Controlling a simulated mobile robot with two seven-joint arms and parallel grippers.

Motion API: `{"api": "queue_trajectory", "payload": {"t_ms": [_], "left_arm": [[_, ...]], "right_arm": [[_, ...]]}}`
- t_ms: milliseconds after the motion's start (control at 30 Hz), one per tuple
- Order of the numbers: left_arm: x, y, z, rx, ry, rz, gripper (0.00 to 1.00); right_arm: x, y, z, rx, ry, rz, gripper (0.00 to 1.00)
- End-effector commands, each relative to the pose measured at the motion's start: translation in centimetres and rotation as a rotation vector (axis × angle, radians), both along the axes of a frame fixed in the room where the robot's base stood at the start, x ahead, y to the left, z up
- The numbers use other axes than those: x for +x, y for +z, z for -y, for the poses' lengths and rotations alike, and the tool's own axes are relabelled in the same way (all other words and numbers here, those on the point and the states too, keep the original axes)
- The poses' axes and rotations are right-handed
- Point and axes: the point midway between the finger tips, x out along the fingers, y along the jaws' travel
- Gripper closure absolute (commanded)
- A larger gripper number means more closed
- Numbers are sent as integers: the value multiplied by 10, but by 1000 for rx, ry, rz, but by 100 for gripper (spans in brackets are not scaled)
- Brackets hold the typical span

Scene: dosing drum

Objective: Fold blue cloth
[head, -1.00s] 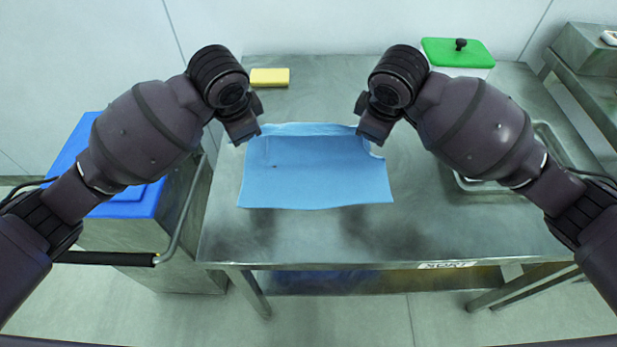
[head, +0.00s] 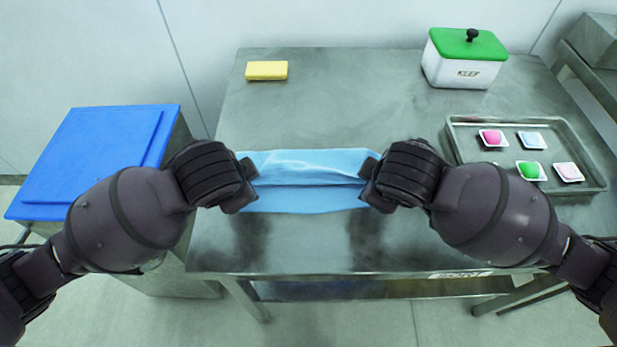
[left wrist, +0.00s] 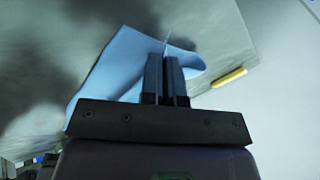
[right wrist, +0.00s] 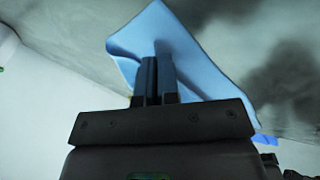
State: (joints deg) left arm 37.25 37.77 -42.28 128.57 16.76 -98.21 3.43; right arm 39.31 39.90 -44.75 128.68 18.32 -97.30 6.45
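The blue cloth (head: 312,168) lies on the steel table between my two grippers, with its far part drawn over toward the near edge and a crease running across it. My left gripper (head: 250,184) is at the cloth's left side, and its close-set fingers pinch the cloth in the left wrist view (left wrist: 167,75). My right gripper (head: 368,184) is at the cloth's right side, and its fingers are closed on the cloth in the right wrist view (right wrist: 155,75). The cloth's outer corners are partly hidden behind the grippers in the head view.
A yellow sponge (head: 267,70) lies at the back left of the steel table (head: 330,95). A white box with a green lid (head: 466,62) stands at the back right. A metal tray (head: 598,188) with several coloured packets is at the right. A blue-lidded bin (head: 95,150) stands left of the table.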

Motion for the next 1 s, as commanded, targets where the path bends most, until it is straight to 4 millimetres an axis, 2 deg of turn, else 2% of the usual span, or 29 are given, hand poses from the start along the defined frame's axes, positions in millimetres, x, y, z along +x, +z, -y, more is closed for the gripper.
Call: {"api": "queue_trajectory", "payload": {"t_ms": [100, 200, 400, 667, 1000], "left_arm": [[1, 0, -2, 6, 5, -1, 100], [1, 0, -2, 6, 4, -2, 82], [0, -1, -1, 3, 2, -3, 53], [-1, -1, 0, 2, 0, -8, 53], [-14, 40, 1, -1, -1, -3, 53]], "right_arm": [[1, -1, 2, -6, -6, -2, 100], [1, -1, 2, -6, -4, -2, 82], [0, -1, 1, -3, -2, -3, 53], [-2, -1, 0, -2, 0, -9, 53], [-14, 40, 0, 2, 1, -3, 53]]}}
